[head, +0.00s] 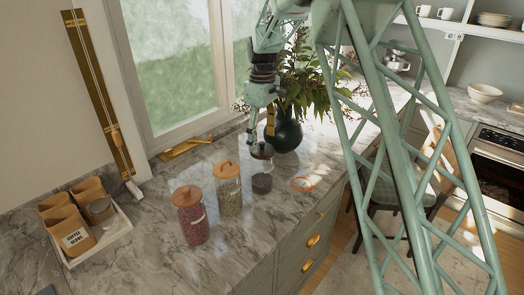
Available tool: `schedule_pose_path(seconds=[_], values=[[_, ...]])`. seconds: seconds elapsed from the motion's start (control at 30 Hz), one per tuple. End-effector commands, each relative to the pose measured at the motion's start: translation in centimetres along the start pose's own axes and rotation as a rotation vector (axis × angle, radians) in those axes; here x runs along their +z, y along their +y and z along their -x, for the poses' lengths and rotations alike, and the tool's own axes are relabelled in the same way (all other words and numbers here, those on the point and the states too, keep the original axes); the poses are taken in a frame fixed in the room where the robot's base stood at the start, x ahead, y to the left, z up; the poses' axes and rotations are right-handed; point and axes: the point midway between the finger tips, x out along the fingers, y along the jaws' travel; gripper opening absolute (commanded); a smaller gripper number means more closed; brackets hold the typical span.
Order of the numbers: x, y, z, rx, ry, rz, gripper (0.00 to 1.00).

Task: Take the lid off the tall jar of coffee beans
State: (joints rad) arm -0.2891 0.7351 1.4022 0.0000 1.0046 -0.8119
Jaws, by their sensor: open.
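A clear glass jar (262,182) with dark contents, probably the coffee beans, stands upright on the marble counter, right of two other jars. My gripper (262,143) points down at its top, with one finger to the left and one to the right. The fingers are apart, and I see nothing held between them. The jar's top looks dark reddish and is partly hidden by the fingers. I cannot tell whether a lid sits on it or whether the fingers touch it.
Jars with pink-red contents (194,222) and pale contents (229,197) have wooden lids and stand close on the left. A dark vase (286,137) with leafy branches is just behind my gripper. A white tray (112,234) with canisters, one marked "COFFEE BEANS", is far left.

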Motion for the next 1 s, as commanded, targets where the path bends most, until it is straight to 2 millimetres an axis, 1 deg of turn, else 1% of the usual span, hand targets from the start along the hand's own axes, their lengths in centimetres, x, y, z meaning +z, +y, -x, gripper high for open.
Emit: schedule_pose_path(seconds=[0.2,0.33,0.93,1.0], values=[[0.0,0.1,-2.3,-0.001,0.0,0.0,0.7],[0.0,0.1,-3.0,0.0,0.0,0.0,0.7],[0.0,0.1,-3.2,0.0,0.0,0.0,0.7],[0.0,0.1,-3.2,0.0,0.0,0.0,0.65]])
